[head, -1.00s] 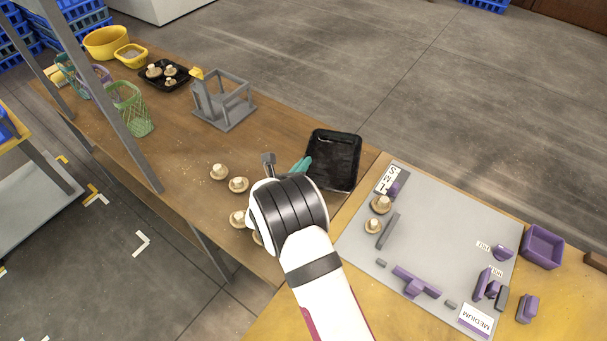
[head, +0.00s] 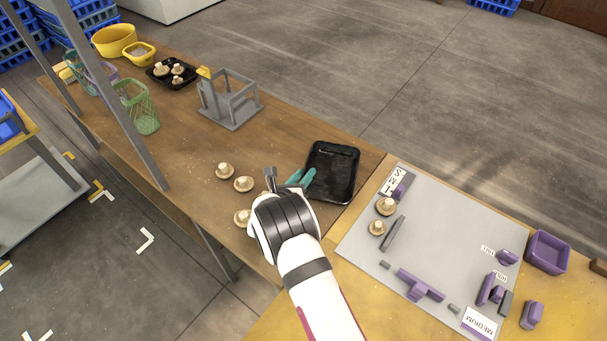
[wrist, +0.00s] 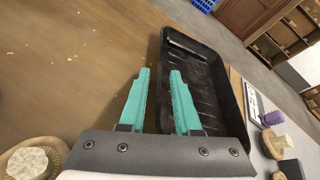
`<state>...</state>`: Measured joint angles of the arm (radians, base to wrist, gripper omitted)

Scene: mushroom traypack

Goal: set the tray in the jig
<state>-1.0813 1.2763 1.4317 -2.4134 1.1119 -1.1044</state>
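The black tray (head: 346,151) lies empty on the brown wooden table in the head view, near the table's right end. It also shows in the wrist view (wrist: 205,75), right of the fingers. My gripper (head: 301,178) is at the tray's left edge. In the wrist view its two teal fingers (wrist: 160,72) stand apart, and the tray's left edge shows in the gap between them. I cannot tell whether they touch the tray. A grey surface (head: 450,220) with purple and grey blocks lies to the right; these look like fixture pieces, though which one is the jig is unclear.
Several mushrooms (head: 243,184) lie left of my gripper; two more (head: 386,206) are on the grey surface. A grey open frame (head: 232,121) stands behind on the table. A second black tray (head: 153,72) holds mushrooms. A purple bin (head: 546,252) is far right.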

